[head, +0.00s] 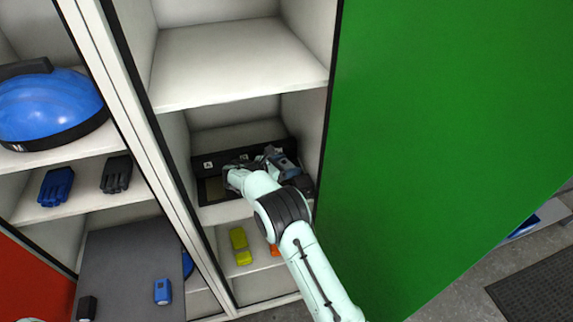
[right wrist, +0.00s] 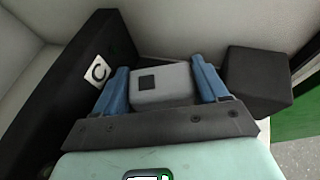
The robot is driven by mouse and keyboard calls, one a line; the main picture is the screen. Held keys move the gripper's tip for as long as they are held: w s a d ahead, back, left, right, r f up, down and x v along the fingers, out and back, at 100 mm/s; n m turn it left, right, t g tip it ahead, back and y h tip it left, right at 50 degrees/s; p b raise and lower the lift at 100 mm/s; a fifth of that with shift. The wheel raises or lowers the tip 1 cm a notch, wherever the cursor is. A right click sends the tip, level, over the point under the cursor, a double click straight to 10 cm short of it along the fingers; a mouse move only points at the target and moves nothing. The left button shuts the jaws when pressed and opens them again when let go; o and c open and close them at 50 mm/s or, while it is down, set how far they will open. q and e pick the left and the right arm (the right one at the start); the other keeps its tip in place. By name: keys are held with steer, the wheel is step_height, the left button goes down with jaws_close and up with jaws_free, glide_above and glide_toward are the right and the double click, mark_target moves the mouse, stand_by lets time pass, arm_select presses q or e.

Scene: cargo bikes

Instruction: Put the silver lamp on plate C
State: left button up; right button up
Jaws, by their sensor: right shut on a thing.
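My right gripper (head: 277,163) reaches into the middle compartment of the locker. In the right wrist view its two blue fingers (right wrist: 164,88) are shut on the silver lamp (right wrist: 170,78), a grey block with a small dark square on its face. A black upright panel with a white label C (right wrist: 97,72) stands just left of the lamp. In the head view the gripper mostly hides the lamp and the right end of the black plate rack (head: 212,188). I cannot tell whether the lamp touches the plate.
A black block (right wrist: 258,80) sits close right of the gripper. The green door (head: 450,120) stands right of the compartment. Yellow lamps (head: 240,245) and an orange one (head: 275,250) lie on the shelf below. A blue lamp (head: 162,291) lies on a grey surface at left.

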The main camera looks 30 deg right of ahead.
steer(key=shift+f, duration=0.3)
steer(key=o, duration=1.2)
steer(key=shift+a+r, duration=0.15)
steer(key=shift+a, duration=0.35)
steer(key=v, duration=1.1)
steer(key=shift+s, duration=0.1)
